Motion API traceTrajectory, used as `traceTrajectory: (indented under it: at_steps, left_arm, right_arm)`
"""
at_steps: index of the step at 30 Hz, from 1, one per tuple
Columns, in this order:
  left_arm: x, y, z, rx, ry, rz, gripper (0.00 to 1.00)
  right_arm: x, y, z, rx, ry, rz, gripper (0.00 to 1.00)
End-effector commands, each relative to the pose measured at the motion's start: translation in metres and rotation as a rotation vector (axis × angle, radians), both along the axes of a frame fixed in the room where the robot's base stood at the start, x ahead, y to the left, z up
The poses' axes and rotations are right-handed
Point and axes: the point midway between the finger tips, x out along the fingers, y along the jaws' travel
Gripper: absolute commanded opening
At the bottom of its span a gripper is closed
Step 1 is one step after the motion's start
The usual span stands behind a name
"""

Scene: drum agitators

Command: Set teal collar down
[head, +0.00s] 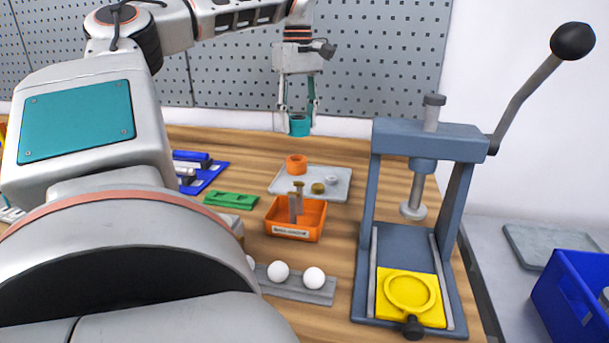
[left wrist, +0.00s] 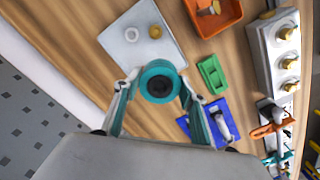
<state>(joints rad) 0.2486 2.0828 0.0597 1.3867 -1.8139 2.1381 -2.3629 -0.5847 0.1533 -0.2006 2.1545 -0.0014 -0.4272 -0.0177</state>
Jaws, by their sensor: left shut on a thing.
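My left gripper (head: 299,108) is shut on the teal collar (head: 299,125) and holds it in the air over the back of the workbench. In the left wrist view, the teal collar (left wrist: 160,70) sits between both fingertips (left wrist: 160,88), its round bore facing the camera. Below it in the head view is a pale grey tray (head: 341,184) carrying an orange collar (head: 297,164), a small brass piece (head: 318,188) and a small white ring (head: 331,180). The orange collar is not visible in the left wrist view. My right gripper is not in view.
An orange bin (head: 283,231) with metal parts stands in front of the tray. A green block (head: 231,200) and blue holder (head: 207,176) lie left. A press (head: 372,210) with a yellow fixture (head: 411,313) stands right. White balls (head: 314,278) sit on a grey rack (head: 297,292).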

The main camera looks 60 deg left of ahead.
Motion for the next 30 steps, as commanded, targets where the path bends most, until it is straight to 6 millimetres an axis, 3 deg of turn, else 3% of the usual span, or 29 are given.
traceTrajectory:
  at_steps: [3, 10, 24, 30]
  left_arm:
    - [0.001, -0.001, -0.033, -0.005, 0.001, -0.005, 0.13]
    - [0.000, -0.001, -0.082, -0.005, -0.002, -0.002, 0.13]
    - [-0.001, 0.000, -0.125, -0.005, -0.006, 0.001, 0.13]
    - [0.000, 0.000, -0.139, 0.000, -0.004, 0.000, 0.13]
  right_arm:
    - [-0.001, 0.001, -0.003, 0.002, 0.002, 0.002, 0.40]
    - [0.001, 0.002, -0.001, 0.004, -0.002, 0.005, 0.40]
    - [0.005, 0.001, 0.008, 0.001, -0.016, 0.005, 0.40]
    - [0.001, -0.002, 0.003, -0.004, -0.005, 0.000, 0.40]
